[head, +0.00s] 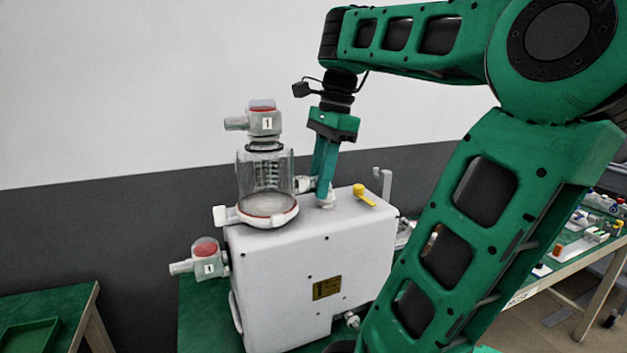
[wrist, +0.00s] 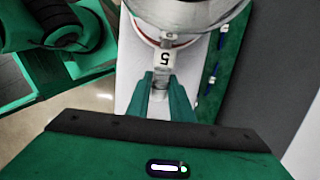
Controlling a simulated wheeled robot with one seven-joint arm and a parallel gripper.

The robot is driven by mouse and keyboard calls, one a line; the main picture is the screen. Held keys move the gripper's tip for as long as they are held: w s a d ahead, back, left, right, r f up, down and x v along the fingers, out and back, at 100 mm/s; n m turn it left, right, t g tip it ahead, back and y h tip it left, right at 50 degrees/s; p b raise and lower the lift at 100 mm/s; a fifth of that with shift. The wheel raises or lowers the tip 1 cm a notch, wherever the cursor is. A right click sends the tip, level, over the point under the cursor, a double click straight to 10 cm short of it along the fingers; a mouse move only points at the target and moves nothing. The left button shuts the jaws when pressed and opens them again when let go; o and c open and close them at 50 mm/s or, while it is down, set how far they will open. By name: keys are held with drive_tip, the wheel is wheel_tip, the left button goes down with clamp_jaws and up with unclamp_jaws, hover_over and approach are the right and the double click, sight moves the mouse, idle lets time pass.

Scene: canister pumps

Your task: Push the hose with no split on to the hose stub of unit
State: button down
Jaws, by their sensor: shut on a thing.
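The pump unit is a white box (head: 300,262) with a clear canister (head: 264,175) on top. A grey fitting with a red cap marked 1 (head: 263,122) tops the canister, and a similar one marked 1 (head: 207,258) is on the box's left side. My gripper (head: 324,192) points down beside the canister's right side, just above the box top. In the wrist view my gripper (wrist: 160,85) is shut on a pale fitting (wrist: 160,83), beside a label that looks like 5 (wrist: 166,58). I cannot make out any hose or its stub for certain.
A yellow lever (head: 364,195) and a grey upright post (head: 387,184) stand on the box to the right of my gripper. A green table with a tray (head: 30,338) is at lower left. A bench (head: 570,245) with several small parts is at right, partly behind my arm.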

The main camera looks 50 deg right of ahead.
drive_tip(key=shift+f, duration=0.7)
idle(0.7)
drive_tip(key=c, duration=1.5)
unclamp_jaws()
drive_tip(key=shift+s+d+r, duration=0.15)
drive_tip(key=shift+d+r, duration=0.15)
drive_tip(key=shift+r, duration=1.45)
drive_tip(key=shift+s+d+r, duration=0.1)
drive_tip(key=shift+d+r, duration=0.25)
drive_tip(key=shift+r, duration=1.35)
drive_tip(key=shift+s+d+r, duration=0.15)
drive_tip(key=shift+d+r, duration=0.15)
drive_tip(key=shift+r, duration=1.45)
drive_tip(key=shift+s, duration=0.1)
